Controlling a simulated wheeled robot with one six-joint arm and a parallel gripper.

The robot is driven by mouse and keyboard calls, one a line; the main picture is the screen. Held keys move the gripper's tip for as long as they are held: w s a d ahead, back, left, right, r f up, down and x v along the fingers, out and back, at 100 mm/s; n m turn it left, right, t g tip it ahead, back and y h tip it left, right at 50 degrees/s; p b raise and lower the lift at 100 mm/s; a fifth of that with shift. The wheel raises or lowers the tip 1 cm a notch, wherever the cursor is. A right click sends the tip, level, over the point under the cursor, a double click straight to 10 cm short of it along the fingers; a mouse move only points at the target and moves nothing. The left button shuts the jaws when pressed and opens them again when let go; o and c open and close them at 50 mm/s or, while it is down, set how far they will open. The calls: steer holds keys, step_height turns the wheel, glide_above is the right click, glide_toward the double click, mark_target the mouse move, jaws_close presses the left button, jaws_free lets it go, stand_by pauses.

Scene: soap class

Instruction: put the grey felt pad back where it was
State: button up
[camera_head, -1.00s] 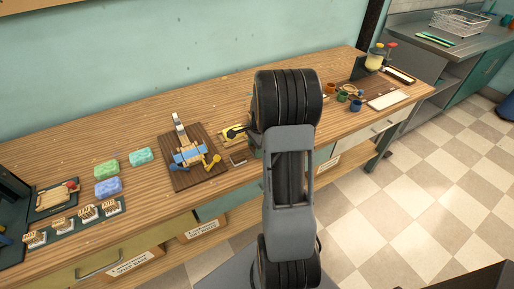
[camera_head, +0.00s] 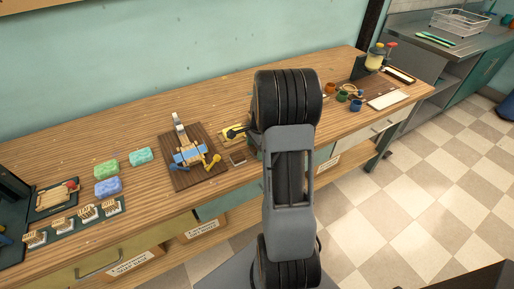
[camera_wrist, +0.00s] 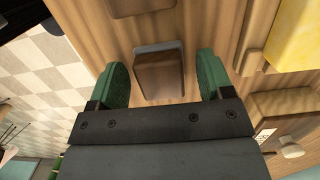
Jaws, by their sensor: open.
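My gripper (camera_wrist: 163,72) is open in the wrist view, with a green finger on each side of a small brown block (camera_wrist: 160,78). The fingers stand apart from the block, with gaps on both sides. A grey strip (camera_wrist: 158,47) shows along the block's far edge; it may be the grey felt pad, but most of it is hidden. In the head view the small brown block (camera_head: 238,157) lies near the front edge of the wooden bench (camera_head: 75,160). My arm hides most of the gripper there.
A dark wooden board with a clamp-like tool (camera_head: 188,155) is left of the block. A yellow item (camera_head: 236,132) lies just behind it and shows in the wrist view (camera_wrist: 297,40). Soap bars (camera_head: 107,187) are further left; small coloured cups (camera_head: 342,96) are at right.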

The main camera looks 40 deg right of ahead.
step_height(320, 180, up, 11)
steer(key=d, duration=0.1)
steer(key=s+a+r+n+t+h, duration=0.1)
steer(key=s+a+r+n, duration=0.1)
steer(key=a+n, duration=0.3)
steer(key=s+a+r+n, duration=0.2)
steer(key=a+r+n, duration=0.15)
steer(key=a, duration=0.35)
steer(key=s+a+f+n+t, duration=0.2)
steer(key=s+a+n, duration=0.6)
steer(key=n, duration=0.3)
steer(key=shift+s+a, duration=0.15)
steer(key=shift+a, duration=0.65)
steer(key=shift+r, duration=0.1)
